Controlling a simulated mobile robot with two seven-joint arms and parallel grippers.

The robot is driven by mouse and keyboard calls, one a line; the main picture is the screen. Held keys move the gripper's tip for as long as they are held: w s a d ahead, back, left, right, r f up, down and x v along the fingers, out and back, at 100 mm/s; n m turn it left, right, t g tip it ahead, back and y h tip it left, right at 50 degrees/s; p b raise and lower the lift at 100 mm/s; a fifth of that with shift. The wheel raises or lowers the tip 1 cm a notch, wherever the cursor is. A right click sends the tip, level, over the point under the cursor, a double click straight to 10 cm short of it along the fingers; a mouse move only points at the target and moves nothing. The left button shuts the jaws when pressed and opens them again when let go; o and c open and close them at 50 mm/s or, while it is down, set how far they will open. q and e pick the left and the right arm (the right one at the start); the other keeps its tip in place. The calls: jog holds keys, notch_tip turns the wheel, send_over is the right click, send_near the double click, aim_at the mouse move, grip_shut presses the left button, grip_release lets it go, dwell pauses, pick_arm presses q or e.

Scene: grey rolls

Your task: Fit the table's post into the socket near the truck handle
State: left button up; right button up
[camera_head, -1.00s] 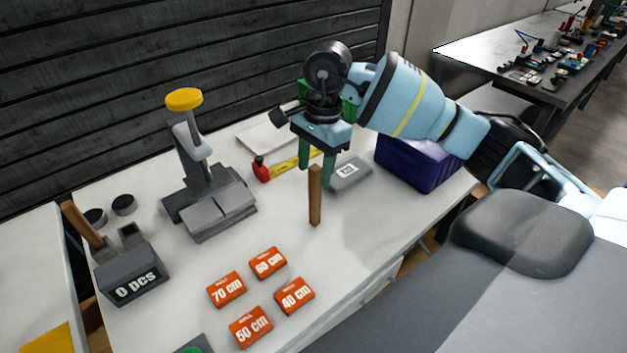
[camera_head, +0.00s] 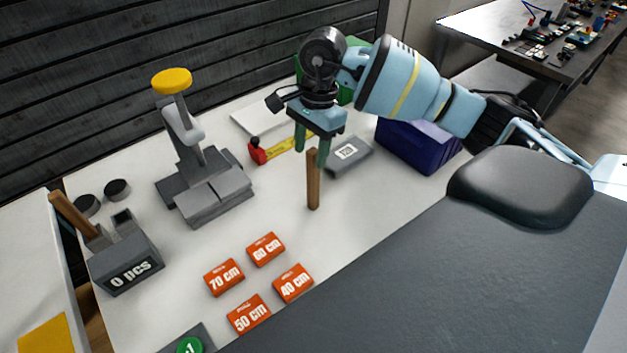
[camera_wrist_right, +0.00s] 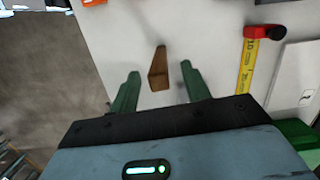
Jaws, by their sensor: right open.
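The brown wooden post (camera_head: 313,182) stands upright on the white table. My right gripper (camera_head: 311,158) is open at the post's upper end, pointing down. In the right wrist view the post (camera_wrist_right: 158,70) shows between the two green fingers (camera_wrist_right: 160,72), with a gap on each side. The grey block labelled "0 pcs" (camera_head: 128,270) stands at the table's left end. A slanted wooden handle (camera_head: 76,217) rises from it, and a square socket (camera_head: 122,217) with a dark opening sits beside the handle. My left gripper is out of view.
A grey stand with a yellow knob (camera_head: 172,80) rises between the post and the block. Orange labelled boxes (camera_head: 265,249) lie in front. A yellow ruler (camera_head: 285,146), a grey box (camera_head: 348,156) and a blue bin (camera_head: 420,145) lie behind or right of the post.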

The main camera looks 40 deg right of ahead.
aim_at(313, 165)
notch_tip(313, 165, down, 5)
jog(key=shift+s+p, duration=0.15)
jog(key=shift+p, duration=0.2)
grip_shut()
